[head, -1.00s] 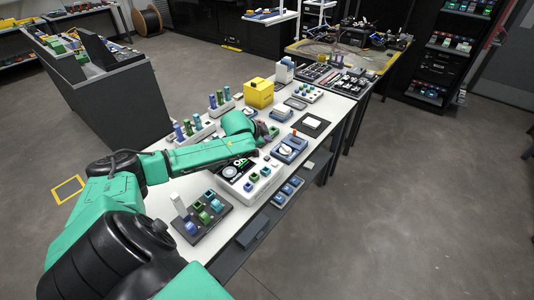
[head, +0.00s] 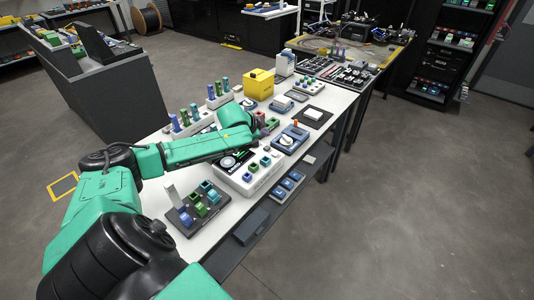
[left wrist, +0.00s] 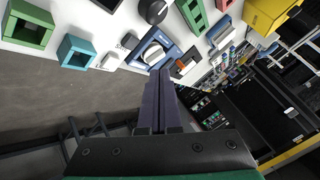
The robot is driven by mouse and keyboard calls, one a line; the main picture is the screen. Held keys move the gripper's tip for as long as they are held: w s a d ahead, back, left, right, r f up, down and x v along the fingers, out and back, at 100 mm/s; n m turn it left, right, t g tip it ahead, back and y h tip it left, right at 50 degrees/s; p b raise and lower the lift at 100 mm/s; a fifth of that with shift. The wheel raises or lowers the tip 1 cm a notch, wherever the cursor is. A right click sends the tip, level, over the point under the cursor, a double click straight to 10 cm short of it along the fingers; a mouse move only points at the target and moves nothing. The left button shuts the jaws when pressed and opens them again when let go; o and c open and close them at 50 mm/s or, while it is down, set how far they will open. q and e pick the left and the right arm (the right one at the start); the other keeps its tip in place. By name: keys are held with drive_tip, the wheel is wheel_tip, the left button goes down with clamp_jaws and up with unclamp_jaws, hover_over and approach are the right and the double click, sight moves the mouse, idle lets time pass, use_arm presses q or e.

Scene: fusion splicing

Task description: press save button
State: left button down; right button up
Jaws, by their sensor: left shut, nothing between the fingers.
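My left gripper reaches over the white table (head: 150,205) from the left. In the head view its wrist hides most of the fingers. In the left wrist view the gripper (left wrist: 160,74) is shut and empty, its dark fingers together. Their tips appear in front of the lower edge of a blue device (left wrist: 138,53) with a white round part and an orange part; I cannot tell if they touch. That blue device also shows in the head view (head: 282,147). My right gripper is out of view.
A dark tray (head: 184,226) with coloured blocks stands at the near end. A yellow box (head: 259,84) stands towards the back. Racks with coloured cylinders (head: 185,122) line the left side. A low shelf with blue items (head: 288,185) lies along the right edge.

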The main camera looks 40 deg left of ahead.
sight(265, 151)
use_arm(q)
wheel_tip(265, 151, down, 2)
drive_tip(key=shift+f+b, duration=0.1)
drive_tip(key=shift+b, duration=0.5)
drive_tip(key=shift+f+b, duration=0.3)
drive_tip(key=shift+f, duration=0.6)
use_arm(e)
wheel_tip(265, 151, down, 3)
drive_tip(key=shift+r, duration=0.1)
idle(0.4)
use_arm(q)
drive_tip(key=shift+f, duration=0.35)
drive_tip(key=shift+f, duration=0.55)
idle(0.5)
drive_tip(key=shift+r, duration=0.1)
drive_tip(key=shift+r+p, duration=0.8)
drive_tip(key=shift+p, duration=0.35)
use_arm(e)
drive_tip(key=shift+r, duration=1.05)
